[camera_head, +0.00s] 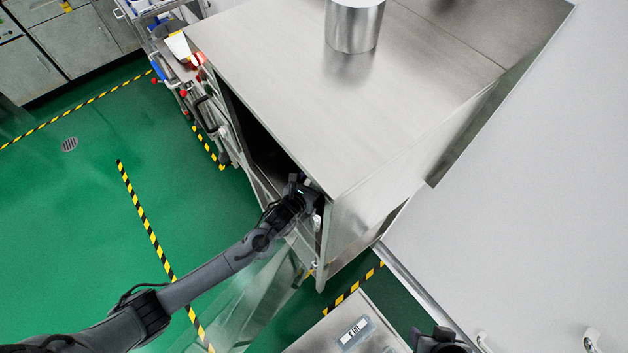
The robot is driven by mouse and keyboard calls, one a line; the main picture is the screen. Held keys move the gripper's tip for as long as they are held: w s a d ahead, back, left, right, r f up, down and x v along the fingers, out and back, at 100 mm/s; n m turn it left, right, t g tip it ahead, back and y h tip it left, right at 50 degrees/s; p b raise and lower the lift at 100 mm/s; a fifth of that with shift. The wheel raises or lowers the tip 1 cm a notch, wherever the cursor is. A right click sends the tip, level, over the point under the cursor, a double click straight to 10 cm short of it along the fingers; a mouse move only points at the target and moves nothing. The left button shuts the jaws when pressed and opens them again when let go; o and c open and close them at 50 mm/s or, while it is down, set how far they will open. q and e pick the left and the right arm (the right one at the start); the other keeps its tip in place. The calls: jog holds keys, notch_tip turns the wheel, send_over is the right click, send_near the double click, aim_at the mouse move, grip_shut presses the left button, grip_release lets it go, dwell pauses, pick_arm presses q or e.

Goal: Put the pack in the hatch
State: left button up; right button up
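A flat grey-blue item with a white label (356,332), which may be the pack, lies on a steel surface at the bottom. A large steel cabinet (330,110) fills the middle, with a dark opening (262,148) in its left side that may be the hatch. My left gripper (308,196) is at the near edge of this opening. Its fingers are too hidden to tell whether they hold anything. A dark part of my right arm (440,340) shows at the bottom edge, right of the labelled item. Its fingers cannot be made out.
A see-through panel (245,305) stands below my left arm. A steel cylinder (355,25) is on the cabinet top. A cart (160,25) stands at the upper left. A white wall (530,190) bounds the right. Green floor (70,210) is open at left.

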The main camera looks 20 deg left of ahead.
pick_arm(q)
jog(key=shift+f, duration=0.15)
jog(key=o, duration=1.2)
jog(key=shift+c, duration=0.2)
jog(key=shift+s+a+r, duration=0.1)
jog(key=shift+s+r, duration=0.25)
jog(key=v, duration=1.1)
jog(key=shift+s, duration=0.1)
